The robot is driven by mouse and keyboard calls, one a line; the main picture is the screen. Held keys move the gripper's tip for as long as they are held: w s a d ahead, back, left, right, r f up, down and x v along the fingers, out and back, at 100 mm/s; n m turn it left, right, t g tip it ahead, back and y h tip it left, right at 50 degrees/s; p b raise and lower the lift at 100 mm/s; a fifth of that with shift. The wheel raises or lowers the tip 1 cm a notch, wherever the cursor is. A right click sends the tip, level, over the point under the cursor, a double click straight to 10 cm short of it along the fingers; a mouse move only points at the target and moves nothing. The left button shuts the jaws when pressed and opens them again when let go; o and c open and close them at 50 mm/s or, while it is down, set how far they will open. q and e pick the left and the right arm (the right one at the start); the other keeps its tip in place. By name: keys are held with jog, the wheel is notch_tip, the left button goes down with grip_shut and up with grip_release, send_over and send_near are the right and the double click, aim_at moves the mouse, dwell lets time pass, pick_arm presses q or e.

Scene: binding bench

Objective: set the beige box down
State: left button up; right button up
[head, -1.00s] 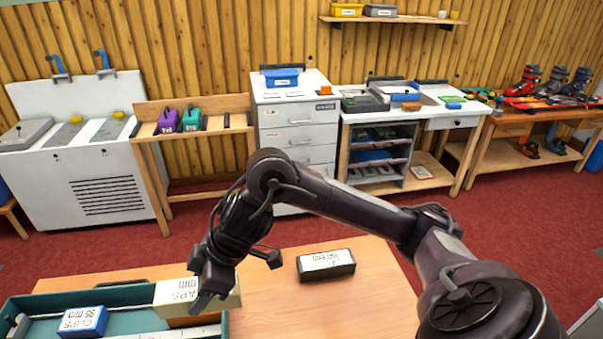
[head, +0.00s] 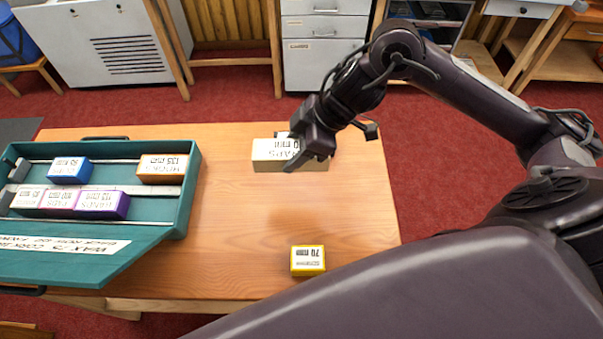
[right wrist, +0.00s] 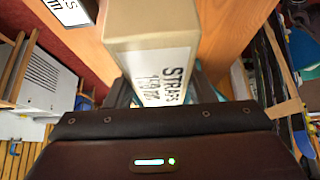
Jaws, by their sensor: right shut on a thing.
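The beige box (head: 268,151) has a white label and is in my right gripper (head: 303,156), over the far right part of the wooden table (head: 240,220). In the right wrist view the beige box (right wrist: 150,28) fills the space between the fingers, its label reading STRAPS. The right gripper is shut on it. The box looks level and low, but I cannot tell whether its underside touches the table. The gripper hides part of its right end. My left gripper is not in view.
A teal tray (head: 186,205) with several labelled boxes stands on the table's left. A yellow box (head: 307,260) lies near the front right. A dark box with a white label (right wrist: 70,10) shows in the right wrist view. The table's middle is clear.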

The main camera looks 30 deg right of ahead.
notch_tip(320, 180, down, 14)
jog(key=shift+f, duration=0.25)
dwell(0.3)
jog(key=shift+f, duration=0.2)
jog(key=o, duration=1.1)
jog(key=shift+r, duration=0.25)
jog(key=shift+v, duration=6)
